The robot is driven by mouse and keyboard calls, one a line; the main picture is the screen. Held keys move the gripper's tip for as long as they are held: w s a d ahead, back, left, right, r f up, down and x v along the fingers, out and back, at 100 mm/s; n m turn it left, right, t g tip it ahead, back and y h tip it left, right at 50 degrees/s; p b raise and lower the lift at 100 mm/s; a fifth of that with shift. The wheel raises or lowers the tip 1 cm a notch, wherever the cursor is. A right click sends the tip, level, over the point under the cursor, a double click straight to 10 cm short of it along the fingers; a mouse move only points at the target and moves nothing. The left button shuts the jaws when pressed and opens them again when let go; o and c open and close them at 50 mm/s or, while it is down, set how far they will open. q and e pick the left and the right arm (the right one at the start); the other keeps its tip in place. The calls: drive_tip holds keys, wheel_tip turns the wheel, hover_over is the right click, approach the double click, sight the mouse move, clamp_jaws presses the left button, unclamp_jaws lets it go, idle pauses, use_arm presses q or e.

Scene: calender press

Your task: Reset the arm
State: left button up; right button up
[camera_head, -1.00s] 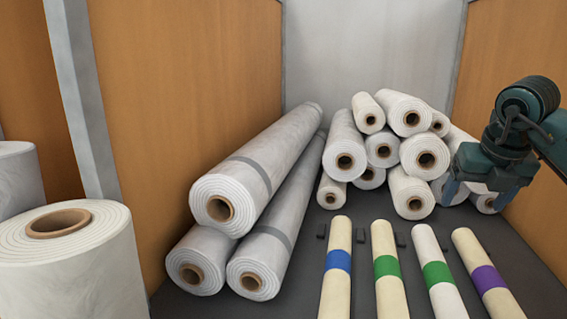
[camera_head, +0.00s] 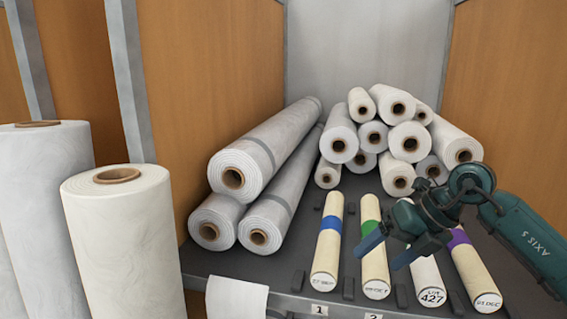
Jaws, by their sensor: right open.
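My right gripper (camera_head: 388,254) comes in from the right on a teal arm. Its two fingers are apart with nothing between them. The row holds a blue-banded roll (camera_head: 329,240), a green-banded roll (camera_head: 374,264), a white roll labelled 427 (camera_head: 427,280) and a purple-banded roll (camera_head: 476,275). The white roll's middle is hidden behind my gripper. My left gripper is not in view.
A stack of white rolls (camera_head: 397,140) lies at the back. Large wrapped rolls (camera_head: 262,150) lie at the left of the dark shelf (camera_head: 270,272). Upright rolls (camera_head: 125,245) stand at the left front. A white sheet (camera_head: 236,298) hangs at the shelf's front edge. Wooden panels (camera_head: 210,75) flank the bay.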

drive_tip(key=s+a+f+m+t+y, duration=0.1)
drive_tip(key=s+a+m+y, duration=0.25)
drive_tip(key=a+y, duration=0.35)
drive_tip(key=s+a+f+m+t+y, duration=0.1)
drive_tip(key=s+a+m+t+y, duration=0.15)
drive_tip(key=s+a+y, duration=0.45)
drive_tip(key=s+d+f+m+t+h, duration=0.1)
drive_tip(key=d+f+m+t+h, duration=0.1)
drive_tip(key=f+m+h, duration=0.3)
drive_tip(key=s+d+f+m+t+h+p, duration=0.1)
drive_tip(key=s+d+f+m+t+h, duration=0.1)
drive_tip(key=f+m, duration=0.7)
drive_tip(key=s+d+f+m+t+h, duration=0.2)
drive_tip(key=d+f+m+h, duration=0.3)
drive_tip(key=m, duration=0.7)
wheel_tip(320, 180, down, 2)
drive_tip(key=t+h, duration=0.1)
drive_tip(key=h, duration=0.3)
drive_tip(key=shift+s+d+f+t, duration=0.15)
drive_tip(key=shift+f+t, duration=0.05)
drive_tip(key=shift+t, duration=0.15)
drive_tip(key=s+f+g, duration=0.1)
drive_tip(key=s+f, duration=0.1)
drive_tip(key=s+f+m+g, duration=0.1)
drive_tip(key=s, duration=0.1)
drive_tip(key=s+f+m+g+h, duration=0.1)
drive_tip(key=s+f, duration=0.1)
drive_tip(key=shift+s+d+f+p, duration=0.25)
drive_tip(key=shift+d+f+p, duration=0.05)
drive_tip(key=shift+c, duration=0.3)
